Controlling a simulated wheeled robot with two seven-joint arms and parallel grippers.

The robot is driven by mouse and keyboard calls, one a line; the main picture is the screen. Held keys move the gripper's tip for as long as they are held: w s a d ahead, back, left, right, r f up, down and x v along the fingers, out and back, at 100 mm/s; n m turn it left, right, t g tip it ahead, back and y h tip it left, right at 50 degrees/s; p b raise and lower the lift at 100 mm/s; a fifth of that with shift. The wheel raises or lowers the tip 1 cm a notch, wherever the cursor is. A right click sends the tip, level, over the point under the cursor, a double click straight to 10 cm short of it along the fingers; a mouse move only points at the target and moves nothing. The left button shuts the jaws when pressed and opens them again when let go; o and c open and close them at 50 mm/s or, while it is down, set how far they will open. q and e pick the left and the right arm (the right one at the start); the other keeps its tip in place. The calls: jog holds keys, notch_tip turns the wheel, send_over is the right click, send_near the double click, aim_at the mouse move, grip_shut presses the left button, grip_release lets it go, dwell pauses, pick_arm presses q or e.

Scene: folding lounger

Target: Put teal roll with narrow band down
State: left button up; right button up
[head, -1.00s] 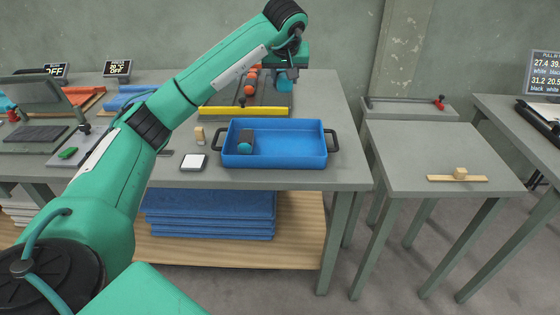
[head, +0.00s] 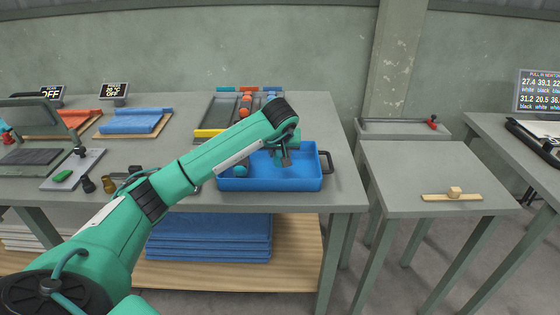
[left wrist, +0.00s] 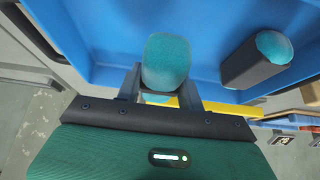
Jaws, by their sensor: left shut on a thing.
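My left gripper (head: 284,160) is over the right half of the blue tray (head: 262,184), low and close to its floor. It is shut on a teal roll (left wrist: 166,62), which shows between the two fingers in the left wrist view. Another teal roll with a wide black band (left wrist: 252,64) lies in the tray, apart from the held one. In the head view only its teal end (head: 240,171) shows beside my arm. My right gripper is not in view.
A rack with a yellow front strip (head: 207,133) and several coloured rolls stands behind the tray. The tray's black handle (head: 327,163) is at its right end. A side table (head: 400,180) holds a wooden piece (head: 453,193). My left arm crosses the bench front.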

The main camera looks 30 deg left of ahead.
pick_arm(q)
notch_tip(320, 180, down, 3)
jog(key=shift+f, duration=0.35)
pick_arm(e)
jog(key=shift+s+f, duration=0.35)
pick_arm(q)
jog(key=o, duration=1)
jog(key=shift+o, duration=0.2)
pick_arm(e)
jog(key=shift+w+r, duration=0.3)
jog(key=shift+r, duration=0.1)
